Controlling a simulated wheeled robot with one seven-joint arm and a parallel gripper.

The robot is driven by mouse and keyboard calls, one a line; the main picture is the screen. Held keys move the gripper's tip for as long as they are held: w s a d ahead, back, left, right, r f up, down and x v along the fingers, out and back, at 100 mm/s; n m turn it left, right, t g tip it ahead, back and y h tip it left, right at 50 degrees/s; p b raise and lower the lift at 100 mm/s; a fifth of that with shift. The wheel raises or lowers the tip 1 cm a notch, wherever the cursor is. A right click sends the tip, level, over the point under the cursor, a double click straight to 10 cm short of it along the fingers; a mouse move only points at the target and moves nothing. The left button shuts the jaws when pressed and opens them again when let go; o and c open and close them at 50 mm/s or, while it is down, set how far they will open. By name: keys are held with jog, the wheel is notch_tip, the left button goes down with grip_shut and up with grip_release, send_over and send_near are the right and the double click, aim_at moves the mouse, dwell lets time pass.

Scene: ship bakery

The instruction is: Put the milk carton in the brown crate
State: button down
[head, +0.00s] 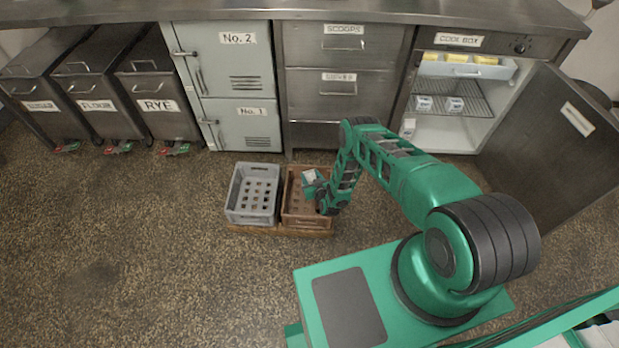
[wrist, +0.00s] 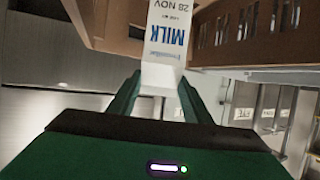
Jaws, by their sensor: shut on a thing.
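A white milk carton with blue "MILK" lettering (wrist: 166,45) is between the two green fingers of my gripper (wrist: 160,88) in the wrist view. My gripper is shut on it. Brown slatted crate walls (wrist: 240,35) show around the carton in the wrist view. I cannot tell whether the carton touches the crate floor.
The grey crate (head: 239,213) is beside the brown one and looks empty. The cool box (head: 446,133) stands open, its door (head: 560,150) swung right, with yellow packs and small tubs inside and a small white item at its lower left. Floor is free in front and left.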

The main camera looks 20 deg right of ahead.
jog(key=c, duration=0.9)
grip_release()
jog(key=v, duration=1.2)
